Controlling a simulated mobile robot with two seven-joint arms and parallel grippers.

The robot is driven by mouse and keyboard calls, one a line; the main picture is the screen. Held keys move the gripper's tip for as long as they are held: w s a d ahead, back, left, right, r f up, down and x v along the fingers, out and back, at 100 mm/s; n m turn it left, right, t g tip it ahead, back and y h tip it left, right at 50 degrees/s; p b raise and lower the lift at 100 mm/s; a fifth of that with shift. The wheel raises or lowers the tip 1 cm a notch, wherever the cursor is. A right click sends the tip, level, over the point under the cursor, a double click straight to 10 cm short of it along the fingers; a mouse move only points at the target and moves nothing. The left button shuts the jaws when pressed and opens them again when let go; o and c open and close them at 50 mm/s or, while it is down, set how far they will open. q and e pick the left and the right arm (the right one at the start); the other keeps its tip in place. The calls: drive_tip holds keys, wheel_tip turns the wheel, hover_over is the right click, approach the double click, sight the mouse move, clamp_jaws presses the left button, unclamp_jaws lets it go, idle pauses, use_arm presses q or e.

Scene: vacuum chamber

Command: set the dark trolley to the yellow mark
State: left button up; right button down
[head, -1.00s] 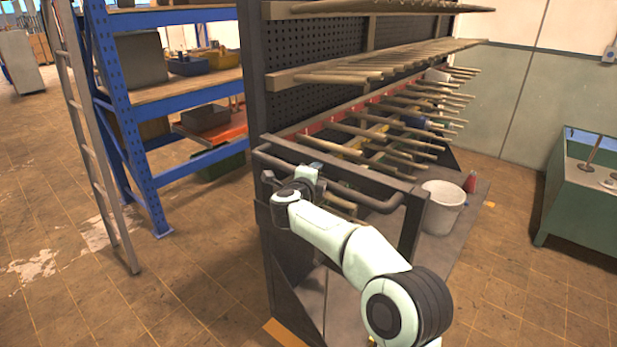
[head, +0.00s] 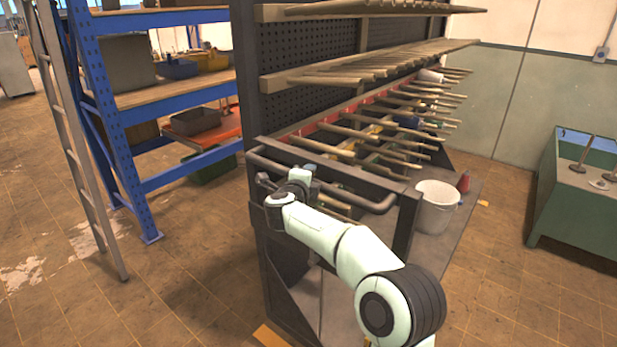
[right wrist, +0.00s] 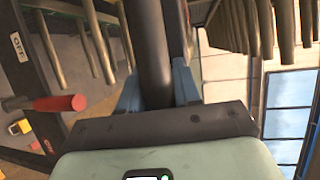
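The dark trolley (head: 291,92) is a tall rack with a pegboard back, shelves of rods and a bent tube handle (head: 371,206) at its near end. My right arm reaches in from the bottom, and my right gripper (head: 311,169) is at the handle. In the right wrist view its blue fingers (right wrist: 158,92) lie on both sides of the dark handle bar (right wrist: 150,40), shut on it. A yellow-orange floor patch (head: 269,336) shows at the trolley's near foot, cut by the frame edge. Another small yellow patch (head: 483,203) lies beyond the trolley. My left gripper is out of view.
A blue shelf unit (head: 113,117) and a leaning ladder (head: 62,110) stand left of the trolley. A white bucket (head: 435,210) and red cone (head: 464,182) stand by its base. A green cabinet (head: 575,215) is at right. Floor between is open.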

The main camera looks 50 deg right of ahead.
drive_tip(key=c, duration=0.9)
unclamp_jaws()
drive_tip(key=shift+s+d+r, duration=0.1)
drive_tip(key=shift+r, duration=0.05)
use_arm(q)
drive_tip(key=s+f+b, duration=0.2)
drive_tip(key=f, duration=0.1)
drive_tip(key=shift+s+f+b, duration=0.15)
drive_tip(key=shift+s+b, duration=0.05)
drive_tip(key=shift+b, duration=0.1)
use_arm(e)
drive_tip(key=v, duration=1.3)
drive_tip(key=shift+s, duration=0.15)
